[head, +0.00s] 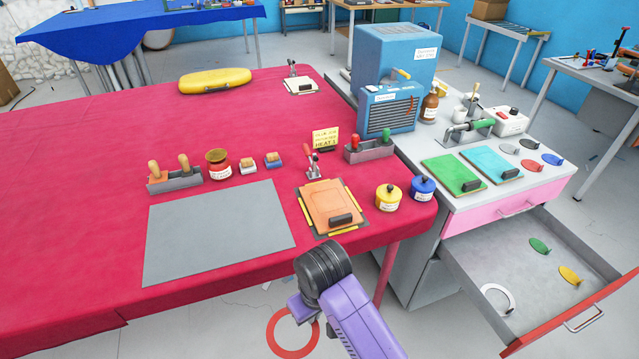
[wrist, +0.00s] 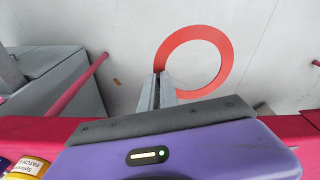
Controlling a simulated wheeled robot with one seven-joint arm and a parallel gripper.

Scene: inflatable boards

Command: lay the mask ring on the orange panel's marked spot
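The mask ring, a flat red-orange ring (head: 271,336), is in front of the table's near edge in the head view. It also shows in the wrist view (wrist: 227,62). My gripper (wrist: 160,84) looks shut on the ring's edge, and the ring sticks out past the fingertips. In the head view my gripper (head: 306,314) is below and left of the orange panel (head: 322,200), clear of it. The panel lies flat on a dark base with yellow edge strips at the table's front right corner. A black-handled block sits on the panel's near part. I cannot make out the marked spot.
A toggle clamp (head: 312,165) stands behind the panel. Yellow (head: 388,198) and blue (head: 423,188) pots stand right of it, a grey mat (head: 215,232) left. An open drawer (head: 470,262) at right holds a white ring (head: 487,291) and green and yellow discs.

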